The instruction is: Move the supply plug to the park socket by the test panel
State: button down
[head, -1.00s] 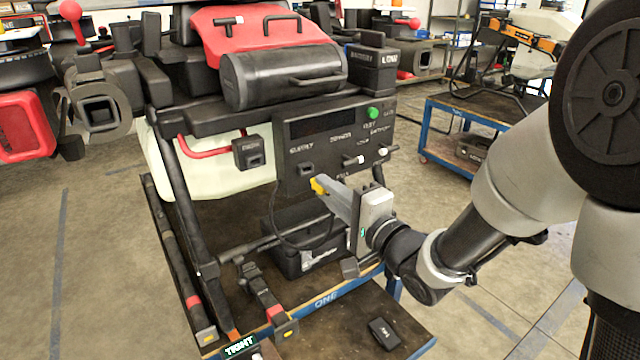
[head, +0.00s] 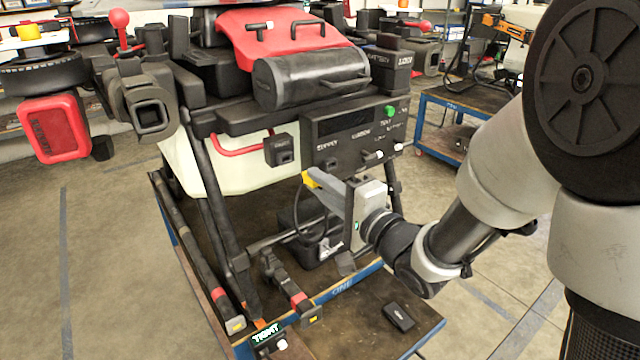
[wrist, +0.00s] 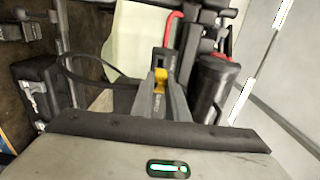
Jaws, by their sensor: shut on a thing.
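My gripper (head: 318,184) is shut on the yellow supply plug (head: 307,179), in front of the panel's lower left edge. The plug also shows between the fingers in the wrist view (wrist: 160,78). A black cable (head: 300,225) loops down from it. The black test panel (head: 350,140) has a socket (head: 331,164) under the word SUPPLY; the plug is below and left of it. A small black box (head: 280,149) left of the panel looks like the park socket; its label is too small to read. The plug is below and right of this box, apparently apart from it.
The drone's frame leg (head: 215,190) and pale tank (head: 250,175) stand left of my gripper. A black case (head: 318,238) sits below it on the blue-edged cart (head: 345,288). A small black device (head: 398,316) lies at the cart's front.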

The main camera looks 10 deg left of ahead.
jog(key=shift+x, duration=2.9)
jog(key=shift+b+x, duration=0.3)
jog(key=shift+x, duration=0.95)
jog(key=c, duration=1.6)
grip_release()
jog(key=shift+c, duration=0.2)
jog(key=shift+d, duration=0.1)
jog(key=b+v, duration=0.9)
jog(key=v, duration=0.8)
jog(key=shift+s, duration=0.2)
